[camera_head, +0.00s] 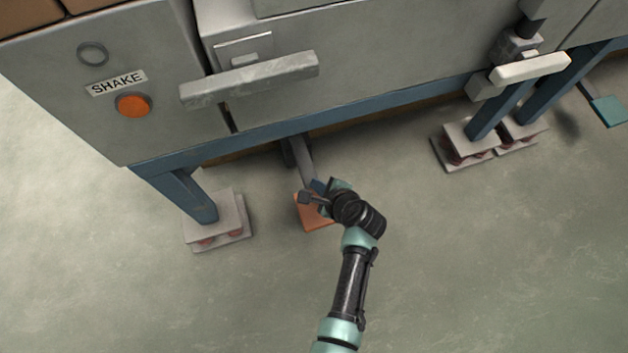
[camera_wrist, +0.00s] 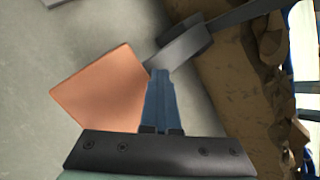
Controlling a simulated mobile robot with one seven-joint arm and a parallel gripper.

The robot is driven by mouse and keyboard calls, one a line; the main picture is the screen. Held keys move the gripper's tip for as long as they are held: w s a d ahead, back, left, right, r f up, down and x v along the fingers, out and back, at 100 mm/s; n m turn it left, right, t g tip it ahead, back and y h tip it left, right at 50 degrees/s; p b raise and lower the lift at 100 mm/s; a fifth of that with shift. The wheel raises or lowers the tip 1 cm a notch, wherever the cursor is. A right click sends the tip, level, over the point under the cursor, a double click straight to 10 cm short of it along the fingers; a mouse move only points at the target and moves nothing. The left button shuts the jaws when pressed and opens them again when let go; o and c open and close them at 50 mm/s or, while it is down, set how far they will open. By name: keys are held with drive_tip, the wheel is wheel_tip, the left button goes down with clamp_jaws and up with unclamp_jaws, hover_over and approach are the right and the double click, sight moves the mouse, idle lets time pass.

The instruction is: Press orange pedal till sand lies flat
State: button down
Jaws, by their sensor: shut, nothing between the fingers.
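The orange pedal (camera_head: 314,217) is a flat square plate near the floor, at the end of a grey lever (camera_head: 301,158) that runs under the machine. In the wrist view the pedal (camera_wrist: 104,88) lies left of my fingers, with the grey lever (camera_wrist: 184,45) beyond their tips. My gripper (camera_head: 316,189) is shut and empty, over the pedal's inner edge where the lever joins it. In the wrist view my gripper (camera_wrist: 161,75) has its blue fingers together, their tips overlapping the lever's end. I cannot tell whether they touch it.
The grey machine (camera_head: 105,55) carries a SHAKE label (camera_head: 117,83) and an orange button (camera_head: 133,105). A handle bar (camera_head: 250,80) juts out above my arm. A blue leg stands on a padded foot (camera_head: 229,215) to the left. A teal pedal (camera_head: 608,110) lies far right. Open floor lies in front.

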drive_tip(key=shift+s+r+p, duration=0.15)
drive_tip(key=shift+r+p, duration=0.45)
drive_tip(key=shift+r, duration=0.2)
drive_tip(key=r+p, duration=0.1)
drive_tip(key=p, duration=0.1)
drive_tip(key=r+p, duration=0.1)
drive_tip(key=r, duration=0.1)
drive_tip(key=r+p, duration=0.2)
drive_tip(key=shift+w+p, duration=0.25)
drive_tip(key=shift+p, duration=0.1)
drive_tip(key=shift+f, duration=0.1)
